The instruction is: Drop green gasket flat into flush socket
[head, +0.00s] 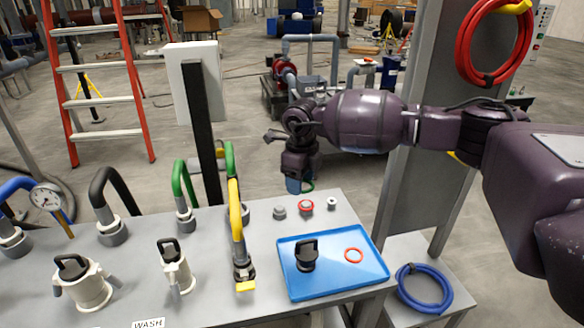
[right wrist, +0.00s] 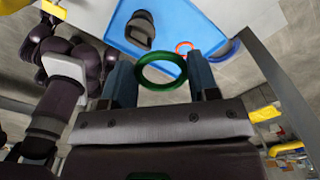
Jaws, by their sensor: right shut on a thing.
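My right gripper (head: 299,186) hangs pointing down just above the back right edge of the grey bench. It is shut on the green gasket (right wrist: 161,87), a ring held between the two blue fingers in the right wrist view; only a sliver of green shows in the head view. Small round fittings stand near the bench's back edge: a grey one (head: 279,212), one with a red ring (head: 306,205) and a pale one (head: 331,203). I cannot tell which is the flush socket. My left gripper is not in view.
A blue tray (head: 340,282) holds a black-handled coupling (head: 306,257) and a red ring (head: 353,255). A yellow hose arm (head: 236,210) and green hose arms (head: 181,184) rise left of the fittings. A grey column (head: 425,130) stands right of the bench.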

